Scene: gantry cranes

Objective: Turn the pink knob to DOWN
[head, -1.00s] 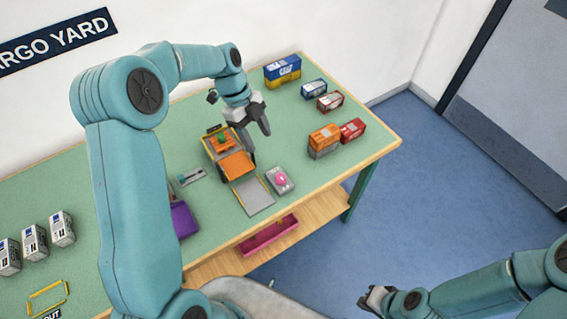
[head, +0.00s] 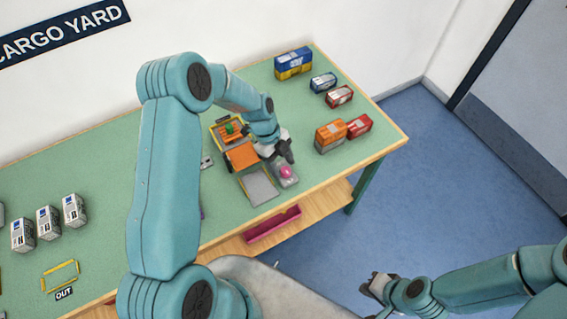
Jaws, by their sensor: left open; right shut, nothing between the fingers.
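The pink knob (head: 285,171) sits on a small grey control box (head: 290,181) near the front edge of the green table. My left gripper (head: 282,158) is open just above and behind the knob, with its fingers pointing down toward it. I cannot tell whether a finger touches the knob. Any label on the box is too small to read. My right gripper (head: 374,288) is shut and empty, low at the right over the floor, away from the table.
An orange crane vehicle (head: 241,157) and a grey plate (head: 259,188) stand left of the knob. Orange (head: 330,134) and red (head: 360,126) containers stand to the right. White containers (head: 48,222) stand at the left.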

